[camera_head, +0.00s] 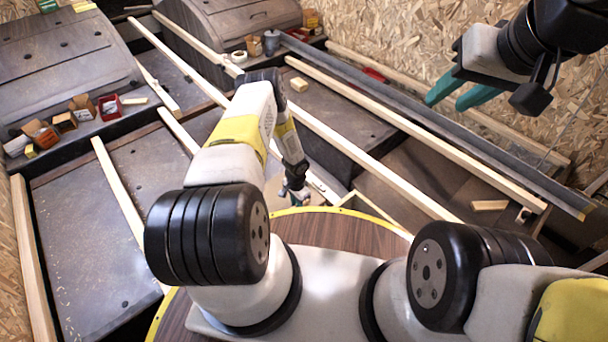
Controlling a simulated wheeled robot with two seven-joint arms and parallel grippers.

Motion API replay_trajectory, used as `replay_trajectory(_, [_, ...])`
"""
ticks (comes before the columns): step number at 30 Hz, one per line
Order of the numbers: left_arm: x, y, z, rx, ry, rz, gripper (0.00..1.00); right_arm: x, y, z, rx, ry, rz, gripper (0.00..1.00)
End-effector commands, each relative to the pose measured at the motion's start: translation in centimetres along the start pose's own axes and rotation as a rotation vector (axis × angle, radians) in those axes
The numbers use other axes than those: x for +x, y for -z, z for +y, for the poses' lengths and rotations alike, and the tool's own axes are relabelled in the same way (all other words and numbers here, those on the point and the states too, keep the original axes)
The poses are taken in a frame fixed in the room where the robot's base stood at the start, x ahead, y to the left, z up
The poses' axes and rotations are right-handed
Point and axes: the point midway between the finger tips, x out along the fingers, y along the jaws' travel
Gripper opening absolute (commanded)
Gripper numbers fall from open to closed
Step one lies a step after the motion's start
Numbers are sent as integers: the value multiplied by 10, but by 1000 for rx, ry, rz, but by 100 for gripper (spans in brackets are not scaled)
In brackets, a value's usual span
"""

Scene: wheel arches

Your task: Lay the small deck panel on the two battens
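Long pale battens run diagonally across the floor; one (375,169) passes behind my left arm, and another (430,139) lies to its right. Dark grey panels with small holes cover parts of the floor, including one (345,125) between these battens and one (75,235) at the left. I cannot tell which is the small deck panel. My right gripper (447,103) is at the upper right, its teal fingers apart and empty, raised in front of the board wall. My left gripper (295,196) points down near the middle, mostly hidden by its arm; its fingers are too small to read.
Two dark wheel arches (60,58) (235,18) stand at the back. Small boxes (82,106) and a red box (110,107) sit beside the left one. A grey rail (450,130) runs along the right. An open framed recess (400,190) lies right of centre.

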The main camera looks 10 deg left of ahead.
Motion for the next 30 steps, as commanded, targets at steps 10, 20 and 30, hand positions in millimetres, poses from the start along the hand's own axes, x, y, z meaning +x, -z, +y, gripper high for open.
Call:
replay_trajectory(10, [0, 0, -1, 0, 1, 1, 41, 0, 0, 0, 0, 0, 0, 36])
replay_trajectory(20, [0, -1, 0, 0, -1, -1, 45, 0, 0, 0, 0, 0, 0, 36])
replay_trajectory(30, [-49, 0, -1, 1, 2, 1, 45, 0, 0, 0, 0, 0, 0, 36])
